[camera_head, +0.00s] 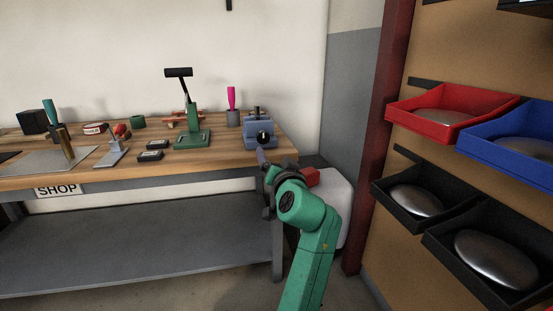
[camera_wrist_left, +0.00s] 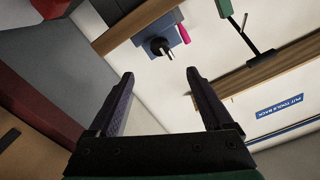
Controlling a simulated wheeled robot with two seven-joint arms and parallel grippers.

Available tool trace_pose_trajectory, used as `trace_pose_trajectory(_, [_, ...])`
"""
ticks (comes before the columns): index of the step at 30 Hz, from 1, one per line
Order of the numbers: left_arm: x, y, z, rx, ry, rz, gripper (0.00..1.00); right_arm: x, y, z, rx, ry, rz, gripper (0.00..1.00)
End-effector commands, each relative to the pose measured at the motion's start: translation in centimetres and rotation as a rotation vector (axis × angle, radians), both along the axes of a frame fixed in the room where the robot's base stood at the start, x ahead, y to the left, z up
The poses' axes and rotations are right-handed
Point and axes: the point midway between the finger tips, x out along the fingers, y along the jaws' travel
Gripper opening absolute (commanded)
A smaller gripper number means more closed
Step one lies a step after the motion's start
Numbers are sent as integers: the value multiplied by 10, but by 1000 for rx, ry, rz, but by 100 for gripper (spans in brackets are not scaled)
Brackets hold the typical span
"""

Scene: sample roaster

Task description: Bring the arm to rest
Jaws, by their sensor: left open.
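My left arm (camera_head: 316,240) is green and reaches up from the bottom of the head view. My left gripper (camera_head: 263,160) is at the right front corner of the workbench, just in front of the blue sample roaster-like device (camera_head: 259,138) in the picture. In the left wrist view the two dark fingers (camera_wrist_left: 160,76) stand wide apart with nothing between them. The blue device (camera_wrist_left: 158,36) lies beyond the fingertips there, apart from them. My right gripper is in neither view.
The wooden workbench (camera_head: 225,160) holds a green press (camera_head: 192,139), a grey cup with a pink handle (camera_head: 232,118) and several small items. A white bin (camera_head: 330,200) stands behind my arm. Red (camera_head: 450,121), blue and black wall trays hang at the right.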

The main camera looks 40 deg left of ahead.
Motion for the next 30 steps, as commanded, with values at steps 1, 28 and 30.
trace_pose_trajectory(1, [0,0,0,0,0,0,84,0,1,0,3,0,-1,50])
trace_pose_trajectory(28, [-10,-216,-279,-302,241,-946,84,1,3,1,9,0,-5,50])
trace_pose_trajectory(30, [-38,-247,-311,-409,256,-1034,84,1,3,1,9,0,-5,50])
